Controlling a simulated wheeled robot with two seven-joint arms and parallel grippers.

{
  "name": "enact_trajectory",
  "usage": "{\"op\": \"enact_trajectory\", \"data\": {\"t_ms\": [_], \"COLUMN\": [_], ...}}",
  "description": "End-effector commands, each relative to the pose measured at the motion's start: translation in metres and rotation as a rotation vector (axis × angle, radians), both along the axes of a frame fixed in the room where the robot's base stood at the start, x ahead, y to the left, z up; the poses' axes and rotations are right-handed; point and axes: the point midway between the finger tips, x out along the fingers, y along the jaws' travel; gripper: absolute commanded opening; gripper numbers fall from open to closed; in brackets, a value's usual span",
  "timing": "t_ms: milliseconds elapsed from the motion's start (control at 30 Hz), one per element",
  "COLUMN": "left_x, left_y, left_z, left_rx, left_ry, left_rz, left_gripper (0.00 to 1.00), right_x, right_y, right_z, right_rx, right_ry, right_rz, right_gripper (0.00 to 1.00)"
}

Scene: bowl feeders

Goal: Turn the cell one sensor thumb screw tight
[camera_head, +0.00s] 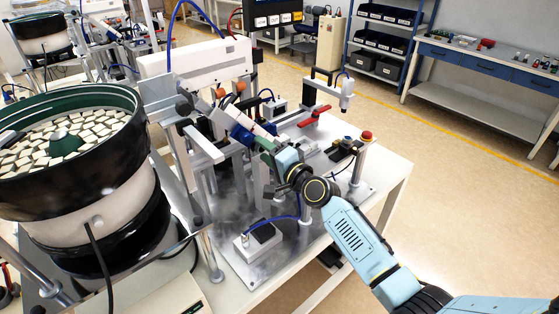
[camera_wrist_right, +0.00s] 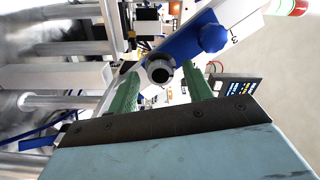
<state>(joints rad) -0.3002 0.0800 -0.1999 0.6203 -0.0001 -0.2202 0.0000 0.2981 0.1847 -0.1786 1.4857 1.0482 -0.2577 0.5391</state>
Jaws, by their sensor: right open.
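My right gripper (camera_head: 262,143) comes in from the right at the machine's upper rail. In the right wrist view its two green fingers (camera_wrist_right: 161,72) are apart, with nothing held between them. A grey round part with a dark centre (camera_wrist_right: 158,76) shows in the gap between the fingertips; contact cannot be told. A blue bracket with a round blue knob (camera_wrist_right: 212,38), which looks like the thumb screw, lies just beyond and to the right of the fingertips. In the head view the blue part (camera_head: 240,134) is just left of the gripper, partly hidden. My left gripper is not in view.
A large bowl feeder (camera_head: 85,190) full of pale pieces stands at the left. A red clamp handle (camera_head: 314,116) and a red button (camera_head: 366,135) are on the bench behind the arm. A small white box (camera_head: 257,241) with a blue hose sits in front. The floor at right is clear.

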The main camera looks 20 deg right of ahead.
Motion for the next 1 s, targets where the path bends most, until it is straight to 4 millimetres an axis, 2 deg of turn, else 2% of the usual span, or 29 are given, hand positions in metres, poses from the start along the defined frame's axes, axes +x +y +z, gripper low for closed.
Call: {"op": "enact_trajectory", "data": {"t_ms": [167, 400, 600, 800, 1000], "left_x": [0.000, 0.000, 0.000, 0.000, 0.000], "left_y": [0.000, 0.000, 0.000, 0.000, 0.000], "left_z": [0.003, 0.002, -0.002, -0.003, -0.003], "left_rx": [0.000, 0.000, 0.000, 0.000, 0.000], "left_ry": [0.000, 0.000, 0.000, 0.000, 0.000], "left_rz": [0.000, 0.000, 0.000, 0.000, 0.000], "left_gripper": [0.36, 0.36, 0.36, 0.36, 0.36], "right_x": [-0.026, -0.075, -0.106, -0.119, -0.121], "right_y": [-0.009, -0.027, -0.039, -0.043, -0.044], "right_z": [0.000, -0.001, -0.001, 0.000, 0.001], "right_rx": [-0.002, -0.002, -0.002, -0.001, -0.001], "right_ry": [0.000, 0.000, 0.000, 0.000, -0.001], "right_rz": [-0.001, 0.000, 0.000, 0.000, 0.000], "right_gripper": [0.50, 0.50, 0.50, 0.50, 0.50]}}
